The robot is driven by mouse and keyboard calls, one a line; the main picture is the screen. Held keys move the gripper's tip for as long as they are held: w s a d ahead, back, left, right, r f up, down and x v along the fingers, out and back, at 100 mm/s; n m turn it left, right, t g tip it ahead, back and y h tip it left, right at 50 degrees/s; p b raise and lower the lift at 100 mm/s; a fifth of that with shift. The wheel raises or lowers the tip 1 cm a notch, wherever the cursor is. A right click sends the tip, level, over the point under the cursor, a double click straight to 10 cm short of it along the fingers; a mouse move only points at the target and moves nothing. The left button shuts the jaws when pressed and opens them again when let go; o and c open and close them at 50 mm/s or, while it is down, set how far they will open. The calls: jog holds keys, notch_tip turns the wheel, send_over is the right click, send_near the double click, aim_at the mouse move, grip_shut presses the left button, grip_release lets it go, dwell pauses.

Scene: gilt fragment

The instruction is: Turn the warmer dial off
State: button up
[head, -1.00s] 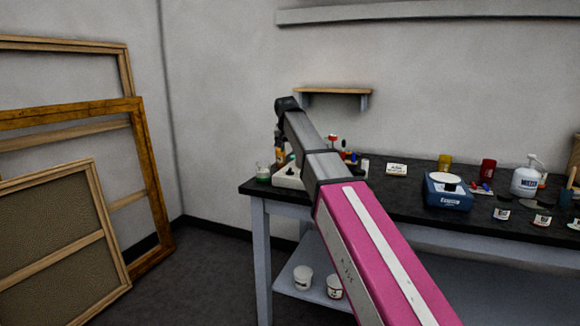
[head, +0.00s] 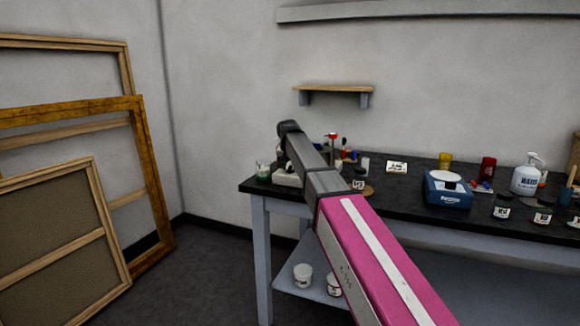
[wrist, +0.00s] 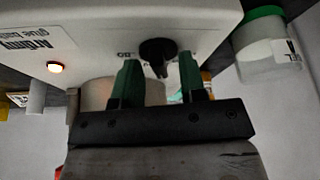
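The warmer is a white box (wrist: 90,30) with printed lettering that reads in part "glue bath". In the head view the warmer (head: 284,181) is at the left end of the dark bench, partly hidden by my arm. The gripper and dial cannot be made out there.
The dark bench (head: 405,194) also holds a blue scale (head: 447,190), a white pump bottle (head: 526,178) and small labelled jars. A wooden shelf (head: 333,89) is on the wall above.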

jog(key=shift+c, duration=0.3)
grip_shut()
jog(key=shift+n, duration=0.3)
jog(key=n+y, duration=0.2)
jog(key=n, duration=0.3)
jog(key=shift+d+n, duration=0.15)
jog(key=shift+n, duration=0.15)
jog(key=n+g+y, duration=0.1)
jog(key=n, duration=0.1)
jog(key=n+g+y, duration=0.1)
jog(key=n, duration=0.2)
jog(key=shift+n, duration=0.3)
jog(key=shift+o, duration=0.3)
grip_release()
jog(key=shift+f, duration=0.1)
jog(key=shift+r, duration=0.2)
